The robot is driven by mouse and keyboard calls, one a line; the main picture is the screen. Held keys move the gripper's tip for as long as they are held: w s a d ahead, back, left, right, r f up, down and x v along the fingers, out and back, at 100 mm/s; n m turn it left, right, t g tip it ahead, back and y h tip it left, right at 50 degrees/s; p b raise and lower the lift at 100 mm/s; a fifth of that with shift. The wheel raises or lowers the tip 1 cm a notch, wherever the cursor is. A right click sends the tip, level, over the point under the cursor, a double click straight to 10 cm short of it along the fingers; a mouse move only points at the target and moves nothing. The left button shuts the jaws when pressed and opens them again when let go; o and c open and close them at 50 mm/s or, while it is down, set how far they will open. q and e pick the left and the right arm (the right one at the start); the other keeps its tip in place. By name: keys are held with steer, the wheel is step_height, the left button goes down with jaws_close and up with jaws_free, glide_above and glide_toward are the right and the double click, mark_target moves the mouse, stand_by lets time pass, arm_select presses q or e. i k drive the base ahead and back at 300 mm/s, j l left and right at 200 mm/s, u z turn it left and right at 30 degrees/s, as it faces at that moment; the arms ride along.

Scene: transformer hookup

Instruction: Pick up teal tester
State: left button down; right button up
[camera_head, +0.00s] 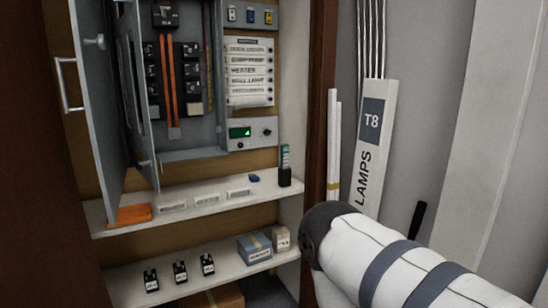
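The teal tester (285,156) stands upright at the right end of the upper shelf (222,203). Its lower part is in a small black holder (284,178), which hides that end. Nothing is touching the tester's visible part. Neither of my grippers is in view. A white arm of mine with grey bands comes in from the lower right and ends in a dark joint below and right of the tester; no fingers show.
An open grey electrical cabinet (190,155) with its door (95,110) swung left stands above the shelf. An orange item (130,214) and a small blue item (254,178) lie on the shelf. Boxes (255,248) sit below. A brown post (316,130) borders the right.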

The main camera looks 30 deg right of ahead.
mark_target(284, 156)
steer(key=i+l, duration=0.2)
steer(key=l, duration=0.15)
steer(key=i+l+u, duration=0.15)
steer(key=i+l, duration=0.25)
steer(key=l, duration=0.25)
steer(key=u, duration=0.05)
